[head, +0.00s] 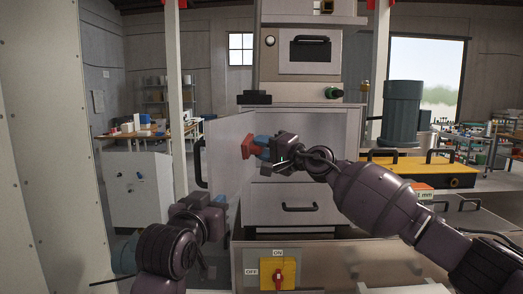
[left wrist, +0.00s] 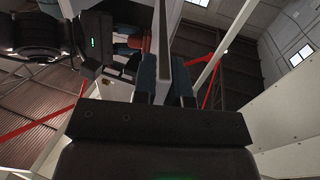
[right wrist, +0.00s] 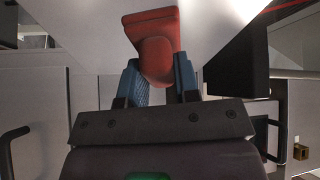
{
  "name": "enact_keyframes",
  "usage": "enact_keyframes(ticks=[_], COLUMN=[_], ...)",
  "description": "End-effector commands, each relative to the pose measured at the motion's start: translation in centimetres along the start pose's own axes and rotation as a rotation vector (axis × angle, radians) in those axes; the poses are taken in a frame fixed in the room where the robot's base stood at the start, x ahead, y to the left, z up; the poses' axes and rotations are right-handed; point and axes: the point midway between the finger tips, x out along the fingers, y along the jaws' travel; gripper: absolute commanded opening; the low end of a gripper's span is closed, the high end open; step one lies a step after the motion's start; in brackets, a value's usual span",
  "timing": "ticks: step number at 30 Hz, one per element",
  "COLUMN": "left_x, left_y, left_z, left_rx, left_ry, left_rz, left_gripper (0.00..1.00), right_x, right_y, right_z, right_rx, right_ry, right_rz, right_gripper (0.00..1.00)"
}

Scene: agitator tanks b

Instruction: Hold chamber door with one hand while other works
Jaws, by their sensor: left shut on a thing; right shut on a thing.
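The chamber door (head: 228,150) is a pale panel standing swung open on the left side of the cabinet, with a black handle (head: 199,163) on its outer side. My left gripper (head: 220,201) is low at the door; in the left wrist view its blue fingers (left wrist: 163,82) are shut on the door's edge, one on each side. My right gripper (head: 262,148) is shut on a red piece (head: 247,146) in front of the door's inner face. In the right wrist view the red piece (right wrist: 155,50) is between the blue fingers; whether it touches the panel is unclear.
The cabinet has a drawer with a black handle (head: 299,207) below. A yellow switch plate with a red knob (head: 278,274) is at the front. A grey-green motor (head: 401,113) and a yellow plate (head: 415,168) stand right. A pale wall (head: 45,130) closes the left.

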Motion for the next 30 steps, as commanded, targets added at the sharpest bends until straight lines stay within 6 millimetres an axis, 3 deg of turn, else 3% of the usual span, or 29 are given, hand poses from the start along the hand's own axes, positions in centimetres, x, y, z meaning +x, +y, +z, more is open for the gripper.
enact_keyframes(ticks=[11, 30], left_x=[0.0, 0.0], left_y=[0.0, 0.1], left_z=[0.0, 0.0], left_rx=[0.0, 0.0], left_ry=[-0.001, -0.001], left_rz=[0.001, 0.002], left_gripper=[0.0, 0.0], right_x=[0.2, -0.8], right_y=[0.3, -0.8], right_z=[-0.5, 2.9], right_rx=[-0.001, 0.0], right_ry=[-0.002, -0.006], right_rz=[0.0, -0.002], right_gripper=[0.1, 0.1])
